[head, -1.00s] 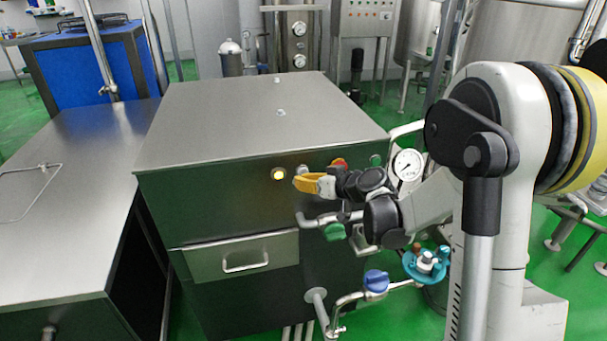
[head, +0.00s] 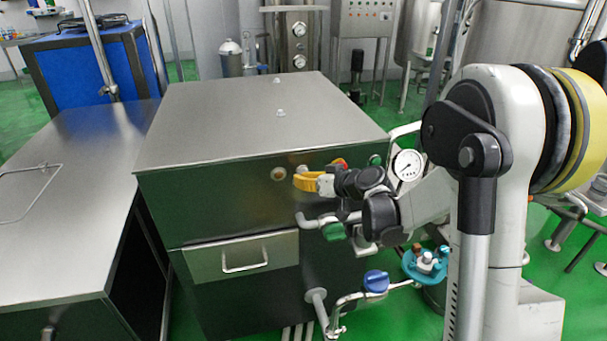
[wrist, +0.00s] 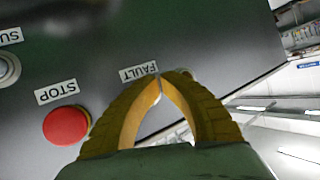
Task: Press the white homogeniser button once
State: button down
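In the wrist view the gripper (wrist: 158,76) points at the panel near an upside-down FAULT label (wrist: 139,72). The fingers hide part of the panel there, and I cannot tell whether the tips touch it. A red STOP button (wrist: 67,125) lies left of the fingers in the wrist view.
Another round button (wrist: 8,68) is cut off at the wrist view's left edge. A pressure gauge (head: 408,166), a blue-handled valve (head: 376,281) and a drawer (head: 240,257) are around the arm. The steel top (head: 250,120) is mostly clear.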

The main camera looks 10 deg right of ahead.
dwell(0.6)
jog(key=shift+s, duration=0.75)
jog(key=shift+s, duration=0.15)
jog(key=s, duration=0.4)
jog(key=shift+s+b, duration=0.3)
jog(key=shift+s, duration=0.05)
jog(key=s+a+r+m+g+h, duration=0.1)
jog(key=s+r+g, duration=0.1)
jog(key=s, duration=0.5)
jog(key=s+a+r+g+h, duration=0.1)
jog(key=s+a+r+h, duration=0.1)
jog(key=s, duration=0.4)
jog(key=s+d+m+g+h, duration=0.1)
jog(key=s+d+m+h, duration=0.1)
jog(key=s, duration=1.2)
jog(key=shift+s+d+f+m+g+h, duration=0.15)
jog(key=shift+s+d+m+g+h, duration=0.2)
jog(key=shift+d+h, duration=0.55)
